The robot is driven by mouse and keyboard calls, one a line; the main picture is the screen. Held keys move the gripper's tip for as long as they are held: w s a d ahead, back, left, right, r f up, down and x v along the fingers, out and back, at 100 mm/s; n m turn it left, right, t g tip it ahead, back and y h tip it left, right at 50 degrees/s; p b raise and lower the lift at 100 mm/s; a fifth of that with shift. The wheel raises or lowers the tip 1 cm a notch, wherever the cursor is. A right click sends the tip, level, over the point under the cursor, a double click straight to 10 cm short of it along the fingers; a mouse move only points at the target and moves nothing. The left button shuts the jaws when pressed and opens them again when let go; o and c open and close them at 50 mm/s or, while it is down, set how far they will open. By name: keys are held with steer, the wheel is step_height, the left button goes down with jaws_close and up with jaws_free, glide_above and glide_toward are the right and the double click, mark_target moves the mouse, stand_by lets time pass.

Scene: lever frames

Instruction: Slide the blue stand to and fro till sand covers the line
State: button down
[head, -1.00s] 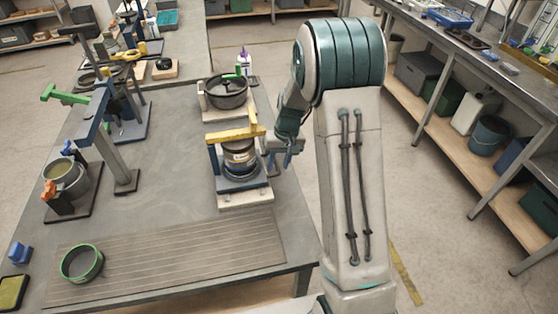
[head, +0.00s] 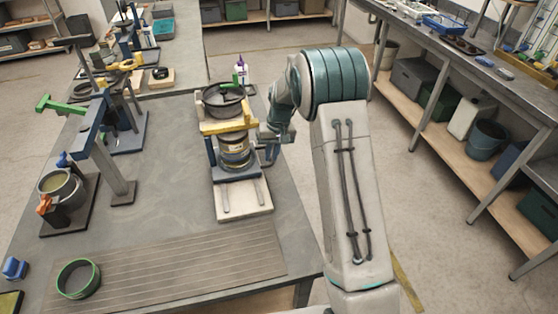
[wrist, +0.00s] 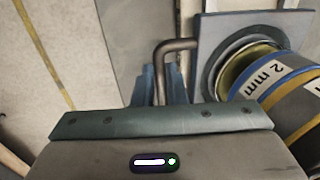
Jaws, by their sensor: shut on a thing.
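The blue stand (head: 238,174) sits toward the far end of a pale base (head: 243,208) with two rails; the near part of the base is bare. It carries a round sieve (head: 235,150) with a yellow and blue band, under a yellow bar (head: 228,126). In the wrist view the sieve (wrist: 270,92) is marked "2 mm", and a bent metal handle (wrist: 172,46) sticks out beside the stand's plate (wrist: 213,38). My gripper (head: 270,144) is at the stand's right side, shut on the handle; its fingers (wrist: 163,84) show in the wrist view. I cannot make out sand or the line.
A black pan (head: 222,100) stands close behind the yellow bar. A white bottle (head: 241,73) is behind it. A green-rimmed ring (head: 78,279) lies on the ribbed mat (head: 170,265) in front. Blue posts and a pot (head: 62,188) stand to the left. The mid-table is clear.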

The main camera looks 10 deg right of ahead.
steer(key=shift+w+r, duration=0.2)
steer(key=shift+w, duration=0.05)
steer(key=c, duration=1.5)
jaws_free()
steer(key=shift+w+f, duration=0.1)
steer(key=r, duration=0.4)
steer(key=d+r+b, duration=0.1)
steer(key=r, duration=0.4)
steer(key=d+r, duration=0.1)
steer(key=r, duration=0.3)
steer(key=shift+d+r+b, duration=0.2)
steer(key=shift+r+b, duration=0.1)
steer(key=shift+b, duration=0.1)
